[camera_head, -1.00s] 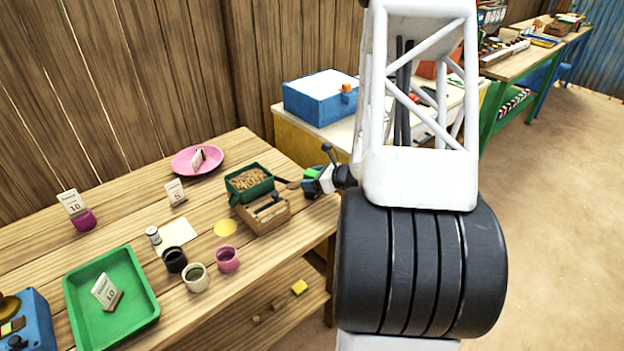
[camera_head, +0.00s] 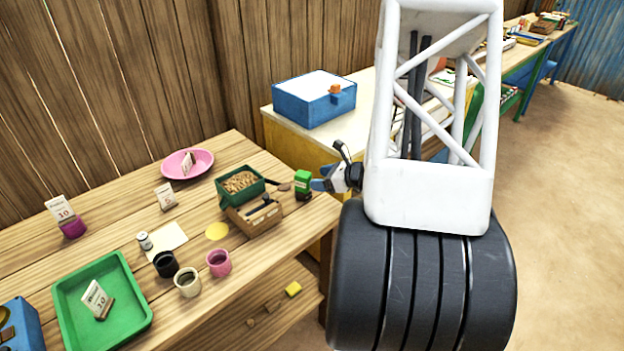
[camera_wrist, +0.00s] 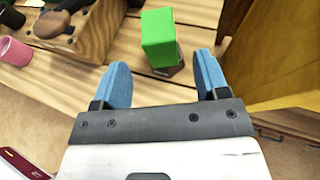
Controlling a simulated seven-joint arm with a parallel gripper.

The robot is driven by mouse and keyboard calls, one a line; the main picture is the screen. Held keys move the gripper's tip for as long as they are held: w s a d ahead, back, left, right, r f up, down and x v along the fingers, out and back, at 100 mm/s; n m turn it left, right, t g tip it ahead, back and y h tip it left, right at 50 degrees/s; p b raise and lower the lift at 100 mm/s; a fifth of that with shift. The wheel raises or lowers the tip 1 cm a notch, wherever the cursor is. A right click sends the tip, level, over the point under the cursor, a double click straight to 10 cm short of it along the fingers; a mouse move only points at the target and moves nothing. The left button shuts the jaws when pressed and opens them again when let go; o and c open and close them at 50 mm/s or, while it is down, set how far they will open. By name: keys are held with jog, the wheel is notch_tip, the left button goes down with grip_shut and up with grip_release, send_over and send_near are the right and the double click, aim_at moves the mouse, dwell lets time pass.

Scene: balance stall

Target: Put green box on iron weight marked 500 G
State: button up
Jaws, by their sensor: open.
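The green box (camera_head: 303,181) stands at the right end of the wooden table. It also shows in the wrist view (camera_wrist: 160,38), just beyond my fingertips. A dark reddish-brown block, seemingly the iron weight (camera_wrist: 168,72), shows under it; the box appears to rest upright on top. Most of this block is hidden by the box, and no 500 G marking can be read. My gripper (camera_head: 323,178) is open and empty, with its blue fingers apart and pointing at the box. In the wrist view, my gripper (camera_wrist: 163,66) has clear gaps on both sides of the box.
Left of the box stand a green bin of brown grains (camera_head: 241,183) and a wooden holder (camera_head: 238,219). Cups, a green tray (camera_head: 136,325) and a pink plate (camera_head: 204,163) lie farther left. A yellow cabinet with a blue box (camera_head: 313,103) stands behind.

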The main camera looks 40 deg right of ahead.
jog(key=shift+v, duration=2.45)
jog(key=shift+a+r, duration=0.1)
jog(key=shift+a, duration=0.05)
jog(key=a+r+n+g+y, duration=0.1)
jog(key=a+r+n+g, duration=0.3)
jog(key=a, duration=0.5)
jog(key=s+a+r+n+g, duration=0.1)
jog(key=a+r+n+g, duration=0.1)
jog(key=a+r+n, duration=0.5)
jog(key=a+r+n+g+y, duration=0.1)
jog(key=a+n+g, duration=0.25)
jog(key=a, duration=0.75)
jog(key=s+a+r+n+h, duration=0.3)
jog(key=s+a+r+n, duration=0.2)
jog(key=s+a+n, duration=0.2)
jog(key=s+a+r+n+h, duration=0.4)
jog(key=s+a+r+n, duration=0.1)
jog(key=s+a+n, duration=0.2)
jog(key=s+n, duration=0.1)
jog(key=n, duration=0.1)
jog(key=shift+a+n+h, duration=0.3)
jog(key=shift+n, duration=0.05)
